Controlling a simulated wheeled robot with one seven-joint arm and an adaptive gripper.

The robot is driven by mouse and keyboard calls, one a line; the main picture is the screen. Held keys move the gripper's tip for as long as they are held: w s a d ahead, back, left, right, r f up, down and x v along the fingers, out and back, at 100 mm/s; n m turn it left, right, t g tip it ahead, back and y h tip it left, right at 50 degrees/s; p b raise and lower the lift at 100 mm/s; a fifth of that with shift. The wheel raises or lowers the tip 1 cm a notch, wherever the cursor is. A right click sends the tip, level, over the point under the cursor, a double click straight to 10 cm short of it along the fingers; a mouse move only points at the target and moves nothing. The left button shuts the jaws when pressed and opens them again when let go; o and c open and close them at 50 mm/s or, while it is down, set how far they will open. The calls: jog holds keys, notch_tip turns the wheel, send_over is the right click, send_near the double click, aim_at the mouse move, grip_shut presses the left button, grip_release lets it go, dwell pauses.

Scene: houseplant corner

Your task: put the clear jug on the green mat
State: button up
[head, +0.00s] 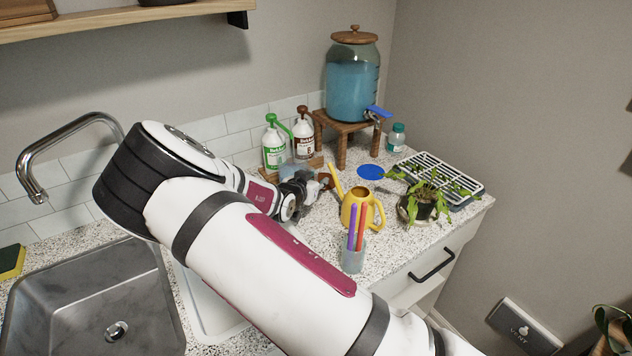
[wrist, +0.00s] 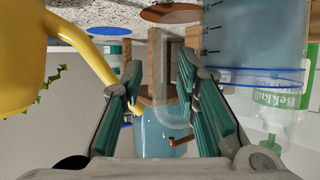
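The clear jug (wrist: 242,45) fills the right of the wrist view. It has dark measuring marks and looks part filled with bluish liquid. In the head view it shows as a pale blue shape (head: 289,167) by the spray bottles, partly hidden by my gripper (head: 316,187). In the wrist view my gripper (wrist: 160,85) has its two fingers apart, with the jug's transparent handle (wrist: 172,112) between them. I cannot tell whether either finger touches it. No green mat shows in either view; my arm covers part of the counter.
A yellow watering can (head: 359,209) stands close beside my gripper, spout towards it. A pen cup (head: 353,258) is nearer. A drink dispenser (head: 352,88) on a wooden stand is behind. A blue disc (head: 371,172), potted plant (head: 421,204) and rack (head: 449,177) lie right; the sink (head: 95,305) left.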

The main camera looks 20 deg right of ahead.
jog(key=s+a+r+g+y, duration=0.1)
jog(key=s+a+r+y, duration=0.1)
jog(key=s+a+r, duration=0.45)
jog(key=s+a+r+n+g+y, duration=0.35)
jog(key=s+r+y, duration=0.55)
jog(key=s+r, duration=0.65)
jog(key=s+d+r+n+h, duration=0.1)
jog(key=s+d, duration=0.2)
jog(key=s, duration=0.4)
jog(key=s+d+r+n+h, duration=0.1)
jog(key=s+d+r+n, duration=0.1)
jog(key=s, duration=0.5)
jog(key=s+d+r+n, duration=0.1)
jog(key=s+d+r, duration=0.1)
jog(key=s+d, duration=0.3)
jog(key=s, duration=0.2)
jog(key=shift+s+r+g+h, duration=0.25)
jog(key=shift+s+g+h, duration=0.1)
jog(key=shift+h, duration=0.05)
